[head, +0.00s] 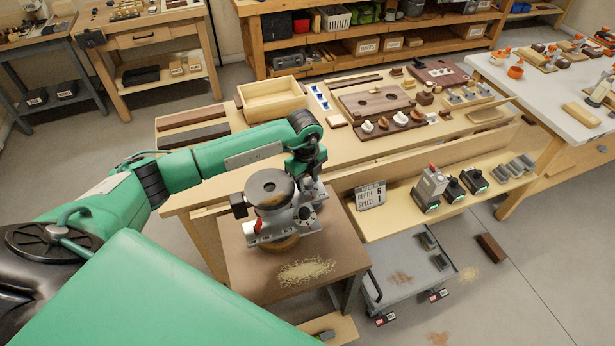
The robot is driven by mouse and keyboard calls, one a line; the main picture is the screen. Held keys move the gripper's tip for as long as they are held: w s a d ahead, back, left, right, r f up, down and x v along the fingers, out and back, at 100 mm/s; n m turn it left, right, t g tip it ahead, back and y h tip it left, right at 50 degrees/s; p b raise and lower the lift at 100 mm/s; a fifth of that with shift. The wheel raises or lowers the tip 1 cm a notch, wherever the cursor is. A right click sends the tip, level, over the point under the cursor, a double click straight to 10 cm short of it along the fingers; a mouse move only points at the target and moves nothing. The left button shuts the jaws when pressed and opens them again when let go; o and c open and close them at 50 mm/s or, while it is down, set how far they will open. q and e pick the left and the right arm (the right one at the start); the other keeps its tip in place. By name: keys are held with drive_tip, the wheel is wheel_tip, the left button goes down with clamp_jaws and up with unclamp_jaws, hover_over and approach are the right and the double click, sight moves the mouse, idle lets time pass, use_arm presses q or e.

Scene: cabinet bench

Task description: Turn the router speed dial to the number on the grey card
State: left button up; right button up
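The router (270,192) is a grey and black machine standing on a small brown-topped table in the middle. A dark round dial with a pale mark (305,213) shows on its right side; its setting is too small to read. The grey card (371,195) stands to the right of the router and reads "DEPTH 6" and "SPEED 1". My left gripper (306,183) points down at the router's right side, just above the dial. Its fingertips are small and partly lost against the router, so contact and opening cannot be told. My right gripper is not in view.
The brown table top (245,262) carries a patch of sawdust (306,271) in front of the router. A long wooden bench (230,165) with a wooden box (271,99) and several parts stands behind. Several small power tools (430,187) stand on a shelf to the right.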

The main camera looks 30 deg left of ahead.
use_arm(q)
drive_tip(key=c, duration=0.7)
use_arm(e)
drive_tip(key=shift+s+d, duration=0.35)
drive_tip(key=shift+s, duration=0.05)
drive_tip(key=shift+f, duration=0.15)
